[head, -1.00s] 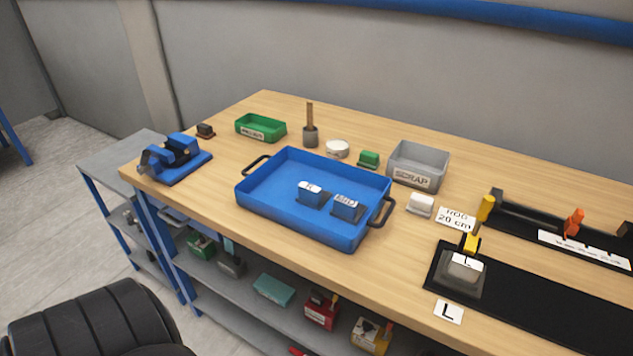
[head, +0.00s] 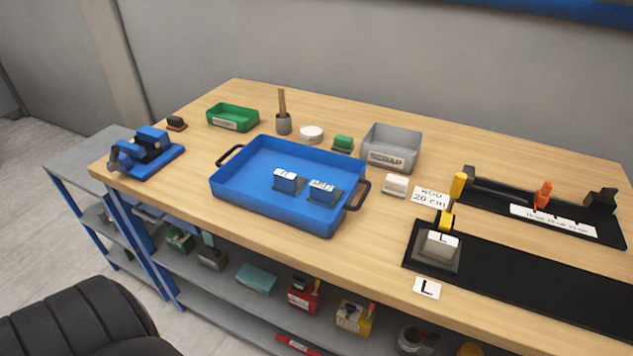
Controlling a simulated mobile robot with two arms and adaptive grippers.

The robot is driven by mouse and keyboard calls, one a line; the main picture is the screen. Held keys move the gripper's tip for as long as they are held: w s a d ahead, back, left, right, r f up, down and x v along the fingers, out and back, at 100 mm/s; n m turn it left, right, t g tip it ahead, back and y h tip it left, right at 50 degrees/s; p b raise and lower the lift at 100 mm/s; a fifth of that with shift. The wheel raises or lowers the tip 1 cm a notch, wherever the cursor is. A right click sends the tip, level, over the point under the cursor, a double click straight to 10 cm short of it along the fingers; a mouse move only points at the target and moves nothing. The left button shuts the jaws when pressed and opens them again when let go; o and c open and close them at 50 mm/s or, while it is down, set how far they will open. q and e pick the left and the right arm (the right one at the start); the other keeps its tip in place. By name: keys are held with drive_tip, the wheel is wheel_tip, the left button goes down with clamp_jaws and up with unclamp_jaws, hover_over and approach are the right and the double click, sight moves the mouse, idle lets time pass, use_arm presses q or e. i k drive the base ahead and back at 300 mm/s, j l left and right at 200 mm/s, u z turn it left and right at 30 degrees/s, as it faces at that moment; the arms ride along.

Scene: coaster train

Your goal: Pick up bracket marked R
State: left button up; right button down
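Two small brackets, a left one (head: 286,181) and a right one (head: 322,191), stand side by side in the blue tray (head: 232,200). Each has a pale top with dark marks, too small for me to read, so I cannot tell which is marked R. Another bracket marked L (head: 441,243) sits at the left end of the black fixture board (head: 540,285), by a yellow-handled clamp (head: 446,220). A white card with L (head: 427,288) lies in front of it. Neither of my grippers shows in the head view.
A grey SCRAP bin (head: 391,150), a white block (head: 396,185) and a ROD 20 cm card (head: 430,197) lie right of the tray. A blue vise (head: 147,152) stands at the left. A green bin (head: 232,118) and a brush cup (head: 284,123) stand behind. The front wood strip is clear.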

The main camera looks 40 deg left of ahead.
sight(287, 183)
drive_tip(key=u, duration=1.25)
